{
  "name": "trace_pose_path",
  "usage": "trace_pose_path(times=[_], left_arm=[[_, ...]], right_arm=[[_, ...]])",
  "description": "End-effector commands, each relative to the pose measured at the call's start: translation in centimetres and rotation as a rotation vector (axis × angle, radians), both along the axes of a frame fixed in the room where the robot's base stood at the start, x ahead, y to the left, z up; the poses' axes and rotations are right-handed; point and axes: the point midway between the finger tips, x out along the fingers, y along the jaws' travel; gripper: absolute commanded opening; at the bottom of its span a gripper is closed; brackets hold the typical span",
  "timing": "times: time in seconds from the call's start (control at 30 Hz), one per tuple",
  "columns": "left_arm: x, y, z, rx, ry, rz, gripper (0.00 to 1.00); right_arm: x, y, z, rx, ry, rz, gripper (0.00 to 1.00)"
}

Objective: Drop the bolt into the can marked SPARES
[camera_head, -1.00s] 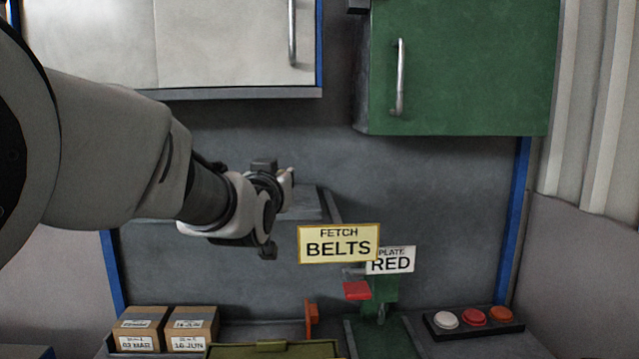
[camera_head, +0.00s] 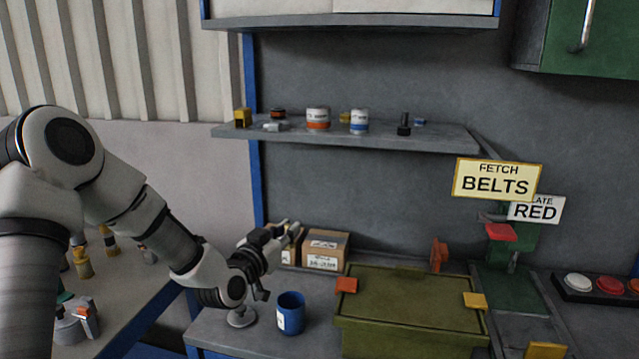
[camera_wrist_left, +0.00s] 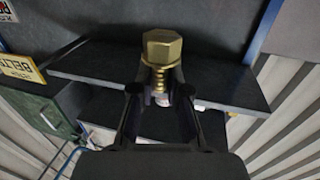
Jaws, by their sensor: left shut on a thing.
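My left gripper (camera_head: 284,236) is shut on a brass bolt (camera_wrist_left: 162,47). The bolt's hex head points out beyond the fingers in the left wrist view. In the head view the gripper is in the air, just left of the cardboard boxes and above the blue cup. Two pale cans stand on the shelf, one with an orange band (camera_head: 318,119) and one with a blue band (camera_head: 360,121). Their lettering is too small to read, so I cannot tell which is marked SPARES. My right gripper is not in view.
A blue cup (camera_head: 291,313) with a white label stands on the bench below the gripper. The shelf (camera_head: 400,139) also carries small parts. A side table (camera_head: 125,310) is at left.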

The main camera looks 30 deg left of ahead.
Motion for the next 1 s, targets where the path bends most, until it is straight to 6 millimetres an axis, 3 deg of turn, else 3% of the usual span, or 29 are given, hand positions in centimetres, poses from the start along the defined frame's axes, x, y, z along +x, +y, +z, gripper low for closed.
trace_pose_path(times=[0.03, 0.1, 0.33, 0.6, 0.73, 1.0], left_arm=[[-0.3, 0.9, -1.9, -0.003, 0.004, 0.017, 0.0], [-0.6, 1.7, -3.5, 0.0, 0.002, 0.034, 0.0], [-0.7, 2.0, -5.8, 0.002, -0.001, 0.039, 0.0], [-0.7, 1.9, -9.7, 0.001, -0.001, 0.039, 0.0], [-0.7, 1.9, -10.7, 0.001, -0.002, 0.039, 0.0], [-0.7, 1.9, -10.7, 0.001, -0.002, 0.038, 0.0]], right_arm=[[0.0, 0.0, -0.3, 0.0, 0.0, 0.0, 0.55], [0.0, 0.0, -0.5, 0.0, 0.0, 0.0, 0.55], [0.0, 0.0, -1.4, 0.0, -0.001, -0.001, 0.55], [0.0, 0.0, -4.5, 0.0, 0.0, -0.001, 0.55], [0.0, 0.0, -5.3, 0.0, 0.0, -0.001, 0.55], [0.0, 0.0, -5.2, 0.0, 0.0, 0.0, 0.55]])
